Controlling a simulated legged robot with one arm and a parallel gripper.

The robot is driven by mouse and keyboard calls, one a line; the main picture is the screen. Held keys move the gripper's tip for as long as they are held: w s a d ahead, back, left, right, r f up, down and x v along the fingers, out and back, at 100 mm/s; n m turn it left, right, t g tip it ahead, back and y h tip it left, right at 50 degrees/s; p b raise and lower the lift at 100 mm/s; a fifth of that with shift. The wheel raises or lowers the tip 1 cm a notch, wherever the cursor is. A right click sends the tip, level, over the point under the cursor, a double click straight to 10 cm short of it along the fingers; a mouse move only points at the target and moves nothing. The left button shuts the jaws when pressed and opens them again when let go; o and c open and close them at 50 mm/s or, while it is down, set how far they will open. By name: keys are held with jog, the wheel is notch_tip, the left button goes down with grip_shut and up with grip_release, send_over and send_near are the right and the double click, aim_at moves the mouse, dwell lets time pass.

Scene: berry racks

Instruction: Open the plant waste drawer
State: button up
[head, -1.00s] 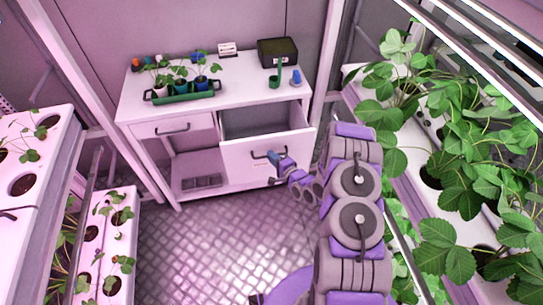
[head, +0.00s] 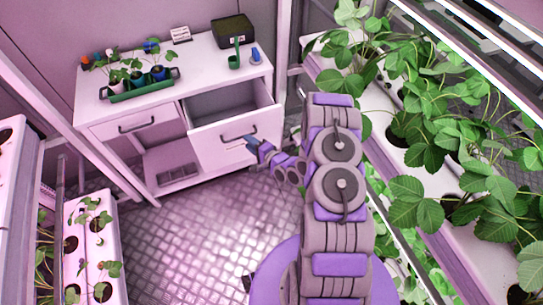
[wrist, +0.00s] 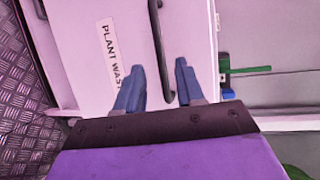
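The plant waste drawer (head: 235,148) is the right drawer of the white cabinet. It is pulled out, and its grey inside shows from above. Its front carries a dark bar handle (head: 238,132), which also shows in the wrist view (wrist: 157,35) beside a partly hidden "PLANT WAST…" label (wrist: 108,50). My gripper (head: 252,143) is just in front of the drawer front, at the lower right of the handle. In the wrist view my gripper (wrist: 159,64) has its blue fingers spread apart. The handle's end appears between them in the picture, with neither finger closed on it.
The left drawer (head: 135,127) is shut. A green tray of seedlings (head: 145,90), a black box (head: 233,31) and a green tool (head: 235,60) stand on the cabinet top. Plant racks line the left and right sides (head: 450,215). The metal floor (head: 185,235) between them is clear.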

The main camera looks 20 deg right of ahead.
jog(key=p+v, duration=0.1)
jog(key=v, duration=1.2)
jog(key=shift+d, duration=0.35)
jog(key=shift+f, duration=0.1)
jog(key=shift+w, duration=0.1)
